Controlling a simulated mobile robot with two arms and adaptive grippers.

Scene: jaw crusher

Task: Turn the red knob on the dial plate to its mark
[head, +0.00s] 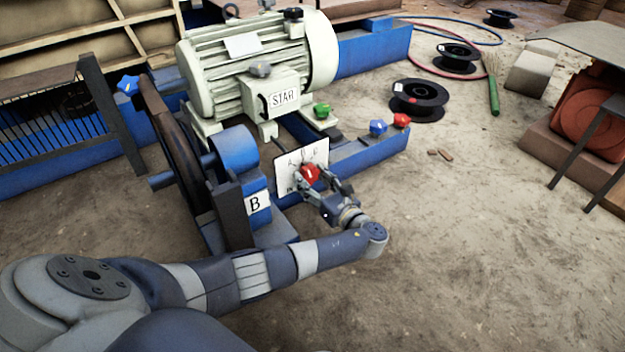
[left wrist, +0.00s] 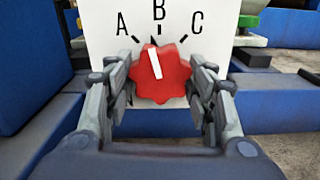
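The red knob (head: 310,174) is a lobed knob on the white dial plate (head: 287,184), low on the machine's near side. In the left wrist view the knob (left wrist: 161,76) faces me, and the plate (left wrist: 105,12) carries the letters A, B and C. The knob's white line points up, tilted slightly left, close to the mark under B. My left gripper (left wrist: 161,88) has one finger on each side of the knob, its pads against the knob's edges. It also shows in the head view (head: 322,180). My right gripper is not in view.
A white sign with the letter B (head: 257,203) is on the blue machine body. The floor at right is mostly open.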

